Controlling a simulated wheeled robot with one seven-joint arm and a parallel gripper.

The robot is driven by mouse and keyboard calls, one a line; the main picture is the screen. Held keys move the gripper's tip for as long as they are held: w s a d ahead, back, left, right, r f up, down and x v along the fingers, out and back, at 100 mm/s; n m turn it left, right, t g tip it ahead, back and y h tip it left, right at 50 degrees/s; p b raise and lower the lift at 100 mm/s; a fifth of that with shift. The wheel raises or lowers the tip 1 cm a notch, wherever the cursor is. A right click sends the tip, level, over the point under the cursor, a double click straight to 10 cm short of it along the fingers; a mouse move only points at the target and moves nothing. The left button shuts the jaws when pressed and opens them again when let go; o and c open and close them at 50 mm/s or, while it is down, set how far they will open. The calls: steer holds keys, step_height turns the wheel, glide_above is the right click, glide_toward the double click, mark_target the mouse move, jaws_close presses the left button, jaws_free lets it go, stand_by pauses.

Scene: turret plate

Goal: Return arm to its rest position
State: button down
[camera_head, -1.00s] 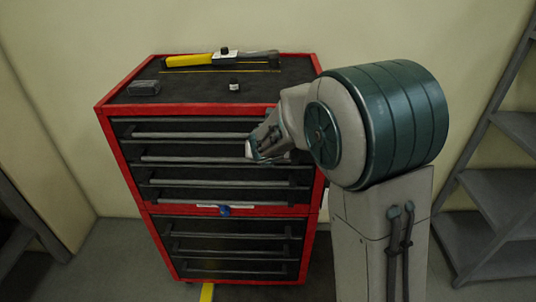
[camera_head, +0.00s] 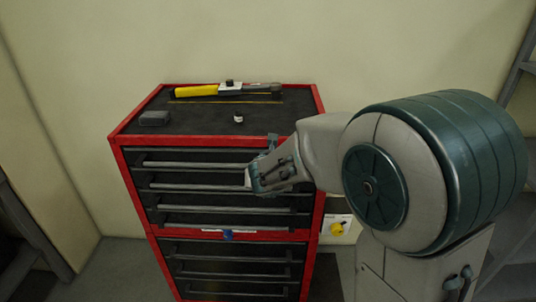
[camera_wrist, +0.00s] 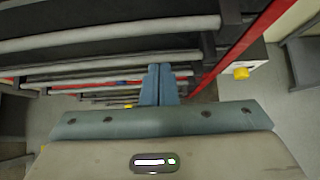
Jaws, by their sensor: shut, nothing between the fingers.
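My gripper (camera_wrist: 159,86) shows in the wrist view as two blue-grey fingers lying together, shut and empty. The fingers point along the front of the drawers of a red tool cabinet (camera_head: 118,160). In the head view my arm comes in from the right, bent at a large dark green joint. Its wrist end is in front of the upper drawers at the cabinet's right side. The fingertips are hard to make out in the head view, and I cannot tell how far they are from the drawer handles.
On the cabinet top lie a yellow-handled tool (camera_head: 197,90), a dark grey block (camera_head: 154,118) and a small light-topped item (camera_head: 238,118). A yellow knob (camera_head: 337,229) on a white box sits right of the cabinet. Shelving (camera_head: 520,85) stands at the right edge.

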steer(key=s+d+r+m+g+h, duration=0.1)
steer(key=s+d+r+m+h, duration=0.15)
steer(key=s+d+m, duration=0.4)
steer(key=s+d+r+m+g+h, duration=0.1)
steer(key=s+d+r+m, duration=0.25)
steer(key=d+m, duration=0.65)
steer(key=s+a+m+g+y, duration=0.1)
steer(key=s+m+y, duration=0.1)
steer(key=s+m, duration=0.5)
steer(key=s+a+f+m+g+y, duration=0.1)
steer(key=s+m+g+y, duration=0.1)
steer(key=s+m, duration=0.6)
steer(key=shift+s+a+f+m+g, duration=0.2)
steer(key=shift+a+m+g, duration=0.15)
steer(key=shift+m, duration=1.7)
